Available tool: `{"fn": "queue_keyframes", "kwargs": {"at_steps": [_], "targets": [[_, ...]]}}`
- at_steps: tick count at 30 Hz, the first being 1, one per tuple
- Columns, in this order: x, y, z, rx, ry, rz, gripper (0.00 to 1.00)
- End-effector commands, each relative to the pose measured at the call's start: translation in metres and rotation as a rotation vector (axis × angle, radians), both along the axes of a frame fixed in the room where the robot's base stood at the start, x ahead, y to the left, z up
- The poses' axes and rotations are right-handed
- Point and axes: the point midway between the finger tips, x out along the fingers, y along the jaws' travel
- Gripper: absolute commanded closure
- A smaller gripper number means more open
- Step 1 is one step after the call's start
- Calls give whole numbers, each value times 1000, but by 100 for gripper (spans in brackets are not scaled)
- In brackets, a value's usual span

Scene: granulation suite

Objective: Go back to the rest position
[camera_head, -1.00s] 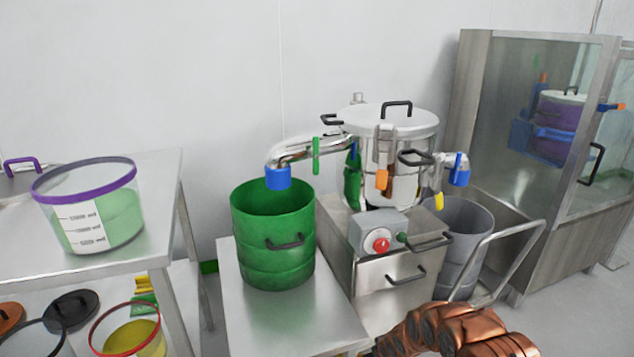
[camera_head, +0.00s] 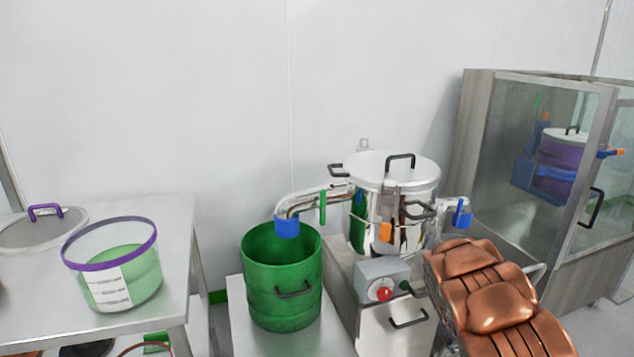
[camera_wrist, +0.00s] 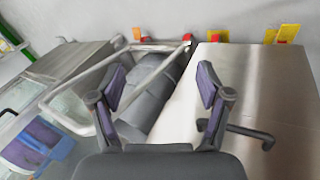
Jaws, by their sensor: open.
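My gripper (camera_wrist: 160,92) shows in the wrist view with its two purple-padded fingers spread apart and nothing between them. Behind the fingers in that view are a grey bin (camera_wrist: 150,112) and a steel cabinet front with a dark handle. In the head view my copper-coloured arm covers the lower right, in front of the machine's right side. The gripper itself is not visible there.
A steel machine with a lidded pot (camera_head: 388,185) stands at centre right, beside a green drum (camera_head: 283,285) on a low bench. A clear tub with purple rim (camera_head: 115,270) stands on the left table (camera_head: 180,235). A glass cabinet (camera_head: 530,130) stands at right.

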Motion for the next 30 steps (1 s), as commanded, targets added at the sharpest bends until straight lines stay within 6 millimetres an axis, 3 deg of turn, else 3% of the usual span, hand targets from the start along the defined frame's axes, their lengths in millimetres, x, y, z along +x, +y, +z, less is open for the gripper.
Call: {"fn": "queue_keyframes", "kwargs": {"at_steps": [1, 12, 21, 30], "targets": [[-5, -1, 29, -8, -3, -17, 23], [-74, 11, 160, -6, 34, -153, 23], [-140, 43, 247, 51, 65, -234, 23], [-211, 90, 315, 149, 112, -271, 23]]}}
